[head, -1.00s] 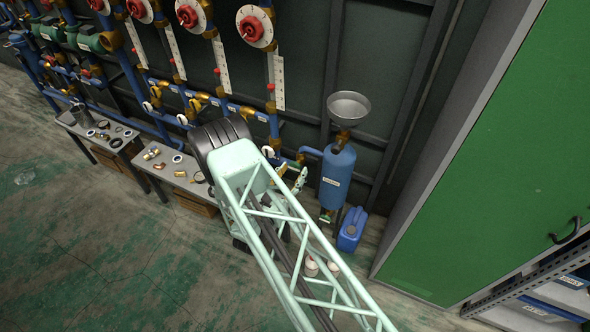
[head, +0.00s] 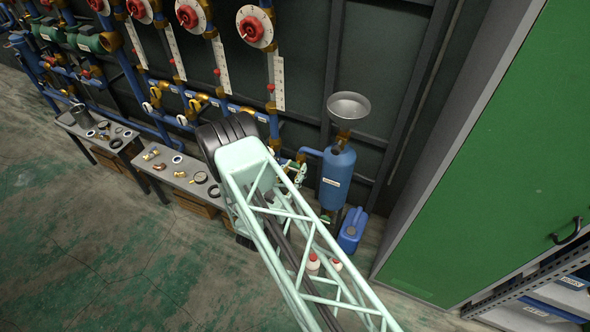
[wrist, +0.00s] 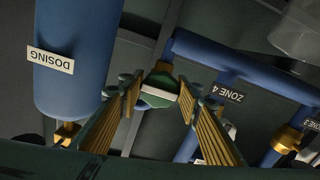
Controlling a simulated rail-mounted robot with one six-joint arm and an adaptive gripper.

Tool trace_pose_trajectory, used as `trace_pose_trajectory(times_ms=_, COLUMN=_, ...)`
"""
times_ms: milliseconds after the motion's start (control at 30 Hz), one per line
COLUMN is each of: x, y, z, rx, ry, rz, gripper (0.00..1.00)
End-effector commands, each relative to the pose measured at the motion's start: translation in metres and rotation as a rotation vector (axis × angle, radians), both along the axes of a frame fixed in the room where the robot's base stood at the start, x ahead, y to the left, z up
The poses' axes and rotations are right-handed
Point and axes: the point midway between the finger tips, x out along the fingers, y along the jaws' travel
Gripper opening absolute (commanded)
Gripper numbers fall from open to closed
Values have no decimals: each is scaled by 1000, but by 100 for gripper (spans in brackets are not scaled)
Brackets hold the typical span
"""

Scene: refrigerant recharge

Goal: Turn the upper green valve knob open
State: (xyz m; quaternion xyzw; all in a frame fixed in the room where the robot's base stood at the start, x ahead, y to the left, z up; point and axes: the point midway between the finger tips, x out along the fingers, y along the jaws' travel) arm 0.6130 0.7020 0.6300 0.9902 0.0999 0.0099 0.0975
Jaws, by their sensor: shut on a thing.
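The green valve knob (wrist: 158,92) shows in the wrist view between the tips of my gripper's two ribbed fingers, on the blue pipe beside the dosing tank (wrist: 72,75). My gripper (wrist: 160,98) is shut on this knob, with one finger on each side. In the head view my gripper is mostly hidden by my arm, low at the wall just left of the blue dosing tank (head: 336,180). The far side of the knob is hidden.
A metal funnel (head: 349,105) stands above the tank, and a blue canister (head: 352,230) is on the floor below. A bench with small fittings (head: 183,170) stands to the left. A green cabinet (head: 490,150) closes off the right. The floor at left is clear.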

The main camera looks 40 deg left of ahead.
Motion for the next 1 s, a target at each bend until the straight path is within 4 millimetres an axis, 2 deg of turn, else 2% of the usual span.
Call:
trace_pose_trajectory(times_ms=467, x=0, y=-1, z=-1, rx=-84, ry=-16, rz=0, gripper=21)
trace_pose_trajectory(times_ms=1000, x=0, y=-2, z=-1, rx=-445, ry=-90, rz=0, gripper=21)
